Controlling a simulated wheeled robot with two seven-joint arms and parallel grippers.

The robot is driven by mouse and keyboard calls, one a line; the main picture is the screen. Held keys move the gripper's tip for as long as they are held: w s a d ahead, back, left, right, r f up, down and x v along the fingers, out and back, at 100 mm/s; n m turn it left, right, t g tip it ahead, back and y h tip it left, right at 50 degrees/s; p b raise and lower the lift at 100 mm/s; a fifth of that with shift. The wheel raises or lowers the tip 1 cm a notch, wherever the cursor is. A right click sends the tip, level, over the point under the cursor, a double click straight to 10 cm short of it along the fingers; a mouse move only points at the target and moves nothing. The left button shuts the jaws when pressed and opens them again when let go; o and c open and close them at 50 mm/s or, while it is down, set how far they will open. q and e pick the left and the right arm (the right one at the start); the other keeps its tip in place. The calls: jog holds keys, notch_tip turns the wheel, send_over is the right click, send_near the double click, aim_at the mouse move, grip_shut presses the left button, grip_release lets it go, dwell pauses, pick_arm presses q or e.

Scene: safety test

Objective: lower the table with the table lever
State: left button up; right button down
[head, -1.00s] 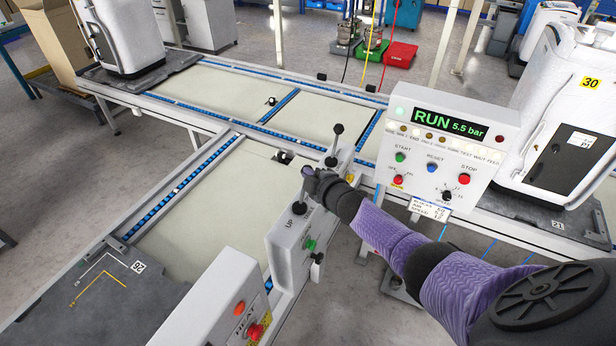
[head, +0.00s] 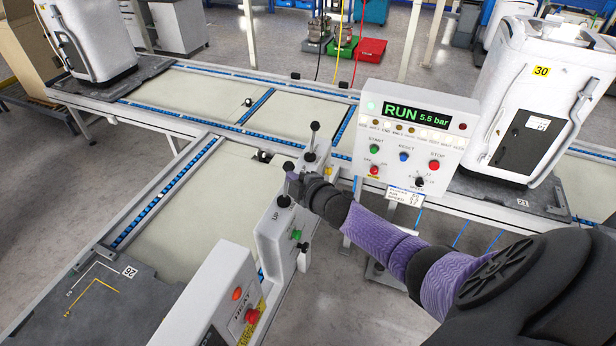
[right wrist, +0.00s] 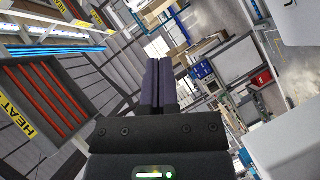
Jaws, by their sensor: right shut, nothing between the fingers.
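The table lever is a dark stick with a black knob (head: 288,166) on a grey control box (head: 275,235) marked UP. It stands close to upright. My right gripper (head: 293,182) is shut and empty, its fingertips right beside the lever's shaft; I cannot tell whether they touch it. The right wrist view shows the shut dark fingers (right wrist: 157,85) with nothing between them, and no lever there. The roller-edged table (head: 190,205) lies left of the box. My left gripper is not in view.
A second black-knobbed lever (head: 314,127) stands just behind. The RUN 5.5 bar panel (head: 415,130) is to the right. A HEAT box (head: 215,295) with red buttons stands in front.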

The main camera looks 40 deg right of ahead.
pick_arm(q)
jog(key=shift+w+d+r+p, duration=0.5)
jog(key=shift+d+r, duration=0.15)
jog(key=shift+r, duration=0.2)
pick_arm(e)
jog(key=v, duration=0.3)
jog(key=d+v, duration=0.1)
jog(key=v, duration=0.1)
jog(key=shift+s+d+r, duration=0.1)
jog(key=shift+s+d, duration=0.05)
jog(key=shift+s, duration=0.25)
